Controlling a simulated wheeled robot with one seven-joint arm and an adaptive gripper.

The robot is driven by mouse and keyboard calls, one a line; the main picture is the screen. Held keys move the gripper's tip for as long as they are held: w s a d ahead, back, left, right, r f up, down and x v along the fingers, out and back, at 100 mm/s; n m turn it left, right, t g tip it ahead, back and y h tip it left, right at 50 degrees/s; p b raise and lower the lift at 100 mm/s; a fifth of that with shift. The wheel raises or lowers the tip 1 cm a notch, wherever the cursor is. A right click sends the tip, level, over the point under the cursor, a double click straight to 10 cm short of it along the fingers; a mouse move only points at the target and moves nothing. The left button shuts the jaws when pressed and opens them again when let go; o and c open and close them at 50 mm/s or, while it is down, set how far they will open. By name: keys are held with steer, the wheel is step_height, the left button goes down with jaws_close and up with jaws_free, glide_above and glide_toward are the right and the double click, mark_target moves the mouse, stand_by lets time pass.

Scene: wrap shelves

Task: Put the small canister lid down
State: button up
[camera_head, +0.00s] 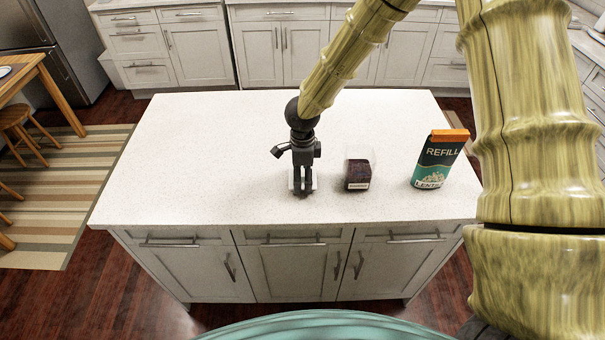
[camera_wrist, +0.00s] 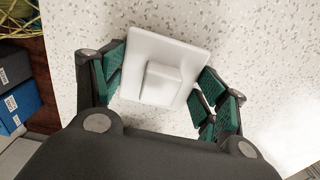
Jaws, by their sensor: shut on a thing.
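The small canister lid is a white square plate with a raised square knob. In the wrist view the lid (camera_wrist: 180,58) lies between the green-padded fingers of my gripper (camera_wrist: 163,88), which is shut on it. In the head view my gripper (camera_head: 302,185) points down over the front middle of the island, and only slivers of the lid (camera_head: 313,181) show around the fingers. Whether the lid touches the countertop, I cannot tell. A small clear canister (camera_head: 358,174) with dark contents stands just right of my gripper, with no lid on top.
A refill box (camera_head: 438,160) labelled lentils, with an orange top, stands farther right on the white island countertop (camera_head: 200,160). The left and back of the countertop are clear. In the wrist view, blue and dark boxes (camera_wrist: 14,98) show at the left beyond the edge.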

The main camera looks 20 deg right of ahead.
steer(key=o, duration=1)
steer(key=shift+f, duration=0.15)
step_height(320, 180, up, 12)
steer(key=b, duration=0.2)
steer(key=shift+b, duration=0.35)
steer(key=shift+r, duration=0.25)
